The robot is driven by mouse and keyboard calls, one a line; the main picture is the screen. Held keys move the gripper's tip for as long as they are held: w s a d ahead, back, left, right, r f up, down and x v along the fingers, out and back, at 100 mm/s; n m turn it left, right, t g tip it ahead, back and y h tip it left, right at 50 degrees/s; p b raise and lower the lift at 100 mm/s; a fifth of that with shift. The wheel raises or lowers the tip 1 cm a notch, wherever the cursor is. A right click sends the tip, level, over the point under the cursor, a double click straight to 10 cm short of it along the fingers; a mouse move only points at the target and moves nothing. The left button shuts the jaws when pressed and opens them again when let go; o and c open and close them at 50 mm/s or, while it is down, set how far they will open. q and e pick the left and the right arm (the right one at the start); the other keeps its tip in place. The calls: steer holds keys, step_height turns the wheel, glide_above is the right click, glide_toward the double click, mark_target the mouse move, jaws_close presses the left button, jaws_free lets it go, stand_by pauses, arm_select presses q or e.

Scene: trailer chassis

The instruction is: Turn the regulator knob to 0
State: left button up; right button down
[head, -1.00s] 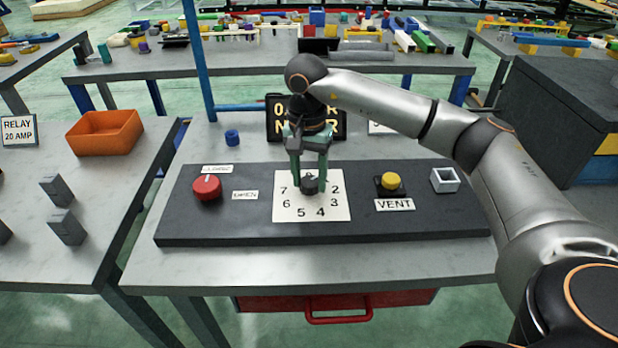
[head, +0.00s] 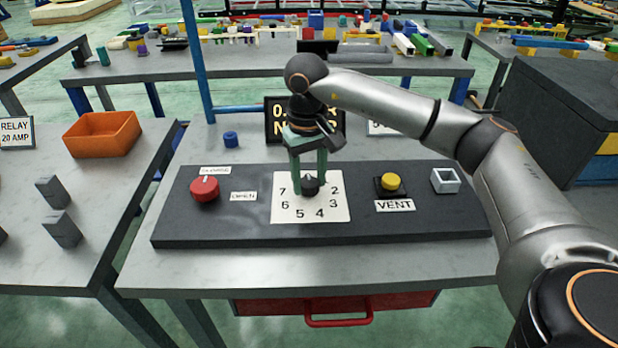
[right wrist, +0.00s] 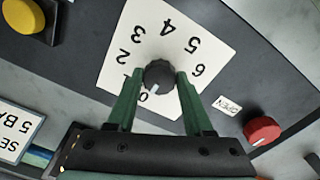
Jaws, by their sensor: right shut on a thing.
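The regulator knob (head: 311,184) is a small dark, ridged knob on a white dial plate (head: 290,212) with printed digits. It also shows in the right wrist view (right wrist: 159,74), where its white mark points down and slightly left, close to the 0 and perhaps a little to the side away from the 1. The 7 is hidden there by a finger. My right gripper (head: 309,178) reaches down from above, its green fingers on both sides of the knob, shut on it. My left gripper is not in view.
The dark panel (head: 240,222) also carries a red knob (head: 204,189) with CLOSE and OPEN labels, a yellow VENT button (head: 390,182) and a grey square socket (head: 445,180). A black display (head: 276,120) stands behind, partly hidden by my arm. A blue cylinder (head: 231,138) lies behind the panel.

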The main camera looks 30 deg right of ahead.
mark_target(308, 182)
steer(key=shift+r+n, duration=0.1)
steer(key=shift+n, duration=0.2)
stand_by(0.4)
steer(key=c, duration=0.6)
jaws_free()
steer(key=shift+c, duration=0.2)
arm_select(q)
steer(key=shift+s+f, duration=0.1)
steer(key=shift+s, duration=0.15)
arm_select(e)
steer(key=o, duration=0.4)
steer(key=shift+c, duration=0.2)
arm_select(q)
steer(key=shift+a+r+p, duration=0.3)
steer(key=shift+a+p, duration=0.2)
steer(key=shift+p, duration=0.1)
arm_select(e)
step_height(308, 182, up, 12)
steer(key=shift+a+r, duration=0.15)
steer(key=shift+r, duration=0.05)
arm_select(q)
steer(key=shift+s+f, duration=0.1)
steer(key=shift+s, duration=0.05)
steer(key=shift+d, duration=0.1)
